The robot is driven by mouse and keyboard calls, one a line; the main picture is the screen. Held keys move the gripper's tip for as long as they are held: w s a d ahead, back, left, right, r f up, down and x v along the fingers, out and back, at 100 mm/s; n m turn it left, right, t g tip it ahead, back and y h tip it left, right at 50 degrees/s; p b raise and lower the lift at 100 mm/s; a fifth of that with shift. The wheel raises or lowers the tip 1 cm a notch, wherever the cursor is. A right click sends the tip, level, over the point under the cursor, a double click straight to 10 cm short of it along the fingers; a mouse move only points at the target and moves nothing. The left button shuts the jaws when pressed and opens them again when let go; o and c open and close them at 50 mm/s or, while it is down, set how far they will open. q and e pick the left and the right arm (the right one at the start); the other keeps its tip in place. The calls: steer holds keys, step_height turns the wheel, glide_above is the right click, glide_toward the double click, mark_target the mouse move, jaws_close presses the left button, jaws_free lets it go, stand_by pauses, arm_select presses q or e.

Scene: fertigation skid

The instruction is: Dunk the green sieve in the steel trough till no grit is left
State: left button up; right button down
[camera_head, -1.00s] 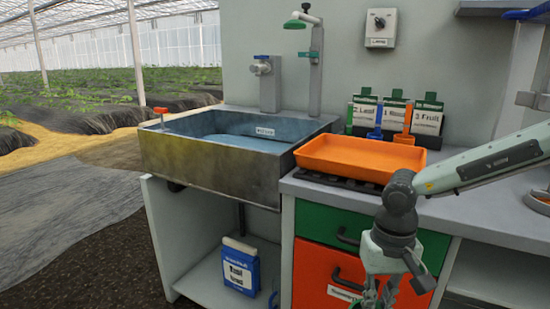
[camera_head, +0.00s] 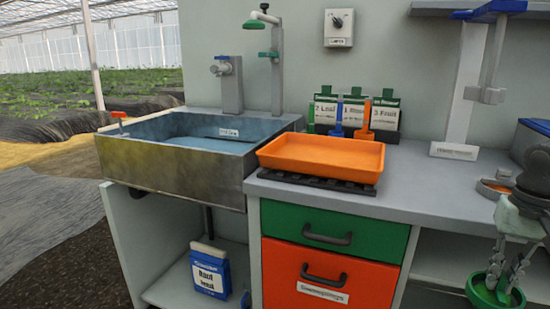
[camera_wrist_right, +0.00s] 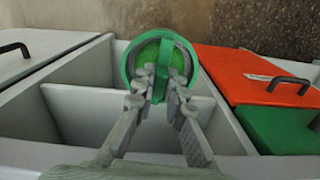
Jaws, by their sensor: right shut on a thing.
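The green sieve (camera_head: 494,297) hangs at the lower right of the head view, in front of the counter and below its top. It also shows in the right wrist view (camera_wrist_right: 133,62) as a round green rim with a bar across it. My right gripper (camera_head: 503,272) is shut on the sieve; in the right wrist view its fingers (camera_wrist_right: 163,84) close at that bar. Any grit in the sieve is too small to tell. The steel trough (camera_head: 170,166) stands at the left with bluish water inside, well apart from the sieve. My left gripper is not in view.
An orange tray (camera_head: 320,166) sits on a dark rack right of the trough, above green (camera_head: 300,226) and orange (camera_head: 300,262) drawers with protruding handles. A tap (camera_head: 228,80) and a green-headed shower (camera_head: 268,20) rise behind the trough. Open shelving lies below the right counter.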

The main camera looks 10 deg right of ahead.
mark_target(503, 294)
steer(key=f, duration=0.1)
steer(key=s+f, duration=0.1)
steer(key=f, duration=0.1)
steer(key=shift+s+a+m, duration=0.15)
steer(key=shift+s+m, duration=0.15)
steer(key=shift+s, duration=0.05)
steer(key=shift+s+a+f, duration=0.1)
steer(key=shift+a+f, duration=0.2)
steer(key=shift+f, duration=0.15)
steer(key=w+a+n, duration=0.3)
steer(key=a, duration=1.1)
steer(key=w+a+f+n, duration=0.1)
steer(key=w+a+n, duration=0.3)
steer(key=a, duration=1)
steer(key=shift+w+n, duration=0.2)
steer(key=shift+n, duration=0.1)
